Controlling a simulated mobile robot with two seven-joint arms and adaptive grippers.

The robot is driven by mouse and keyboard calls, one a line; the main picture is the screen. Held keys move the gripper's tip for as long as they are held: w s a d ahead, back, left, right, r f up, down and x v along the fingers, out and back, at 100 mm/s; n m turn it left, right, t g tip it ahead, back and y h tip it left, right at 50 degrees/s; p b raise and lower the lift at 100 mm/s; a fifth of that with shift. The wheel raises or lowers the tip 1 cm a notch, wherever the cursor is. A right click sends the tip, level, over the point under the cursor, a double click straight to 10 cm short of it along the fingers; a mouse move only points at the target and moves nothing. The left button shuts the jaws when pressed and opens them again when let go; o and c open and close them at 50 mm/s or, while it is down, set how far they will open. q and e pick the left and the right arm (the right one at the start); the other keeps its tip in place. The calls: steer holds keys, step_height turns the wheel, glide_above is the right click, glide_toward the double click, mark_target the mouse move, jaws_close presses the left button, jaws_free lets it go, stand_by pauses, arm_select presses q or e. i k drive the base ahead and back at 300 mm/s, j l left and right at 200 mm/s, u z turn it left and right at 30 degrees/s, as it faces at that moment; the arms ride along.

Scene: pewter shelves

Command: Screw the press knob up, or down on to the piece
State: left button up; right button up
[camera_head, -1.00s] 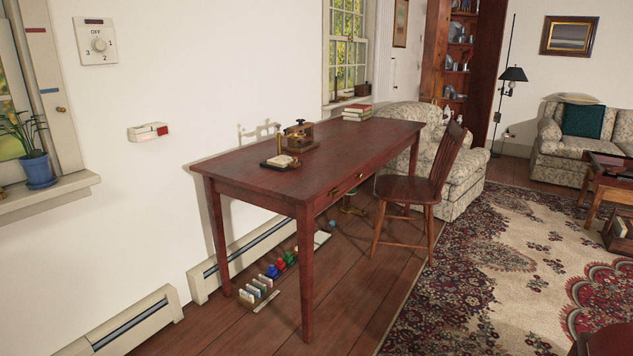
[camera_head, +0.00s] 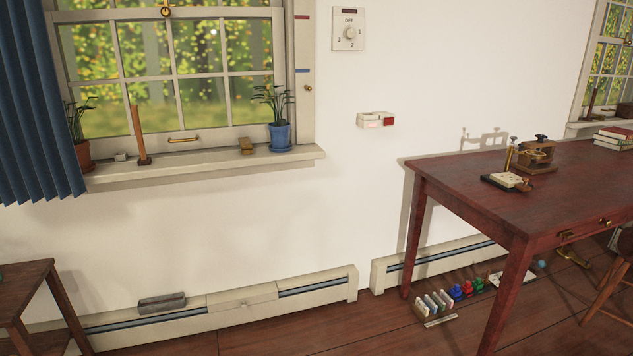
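A small brown and brass device that looks like the press (camera_head: 537,158) stands on the red-brown wooden table (camera_head: 470,195) at the right. A dark knob-like part (camera_head: 541,138) shows on its top. At this size I cannot tell how far the knob is screwed down or whether a piece lies under it. In front of the press, to its left, is a dark base with a pale block (camera_head: 506,180). Neither of my grippers is in view.
A window sill (camera_head: 210,165) with potted plants is at the left, above a baseboard heater (camera_head: 230,300). A small table (camera_head: 35,290) stands at lower left. Bottles and small boxes (camera_head: 455,293) sit on the floor under the table. A chair (camera_head: 610,290) is at the right edge.

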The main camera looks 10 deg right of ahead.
mark_target(541, 137)
steer(key=i+l+u, duration=0.1)
steer(key=l+u, duration=0.25)
steer(key=l, duration=0.15)
steer(key=l+u, duration=0.35)
steer(key=l, duration=0.7)
steer(key=i+l, duration=0.1)
steer(key=l, duration=0.5)
steer(key=l+z, duration=0.45)
steer(key=l, duration=1.85)
steer(key=l+z, duration=0.2)
steer(key=l, duration=0.35)
steer(key=i+l+z, duration=0.15)
steer(key=l, duration=0.4)
